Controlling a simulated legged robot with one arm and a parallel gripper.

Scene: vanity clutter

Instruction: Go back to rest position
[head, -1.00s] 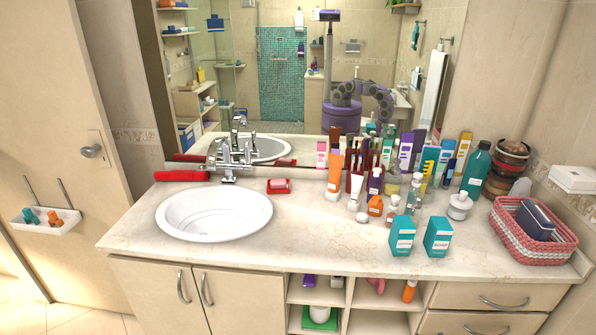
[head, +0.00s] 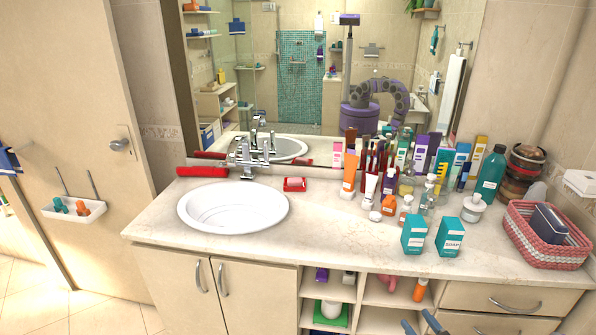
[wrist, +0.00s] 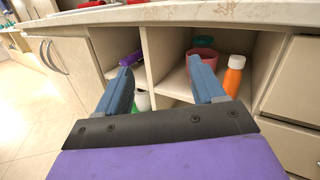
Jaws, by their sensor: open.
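My gripper (wrist: 164,92) is open and empty in the wrist view, with its two blue-grey fingers apart. It faces the open shelf cubbies below the countertop edge. Its fingertips (head: 420,322) also show at the bottom of the head view, in front of the lower cabinet. Nothing is between the fingers. The vanity countertop (head: 330,225) lies above the gripper.
The cubbies hold an orange bottle (wrist: 234,76), a pink container (wrist: 203,57) and a purple item (wrist: 130,58). On the counter are a white sink (head: 232,208), two teal boxes (head: 415,235) (head: 450,237), several bottles and a pink basket (head: 520,232). The floor (head: 60,285) at left is clear.

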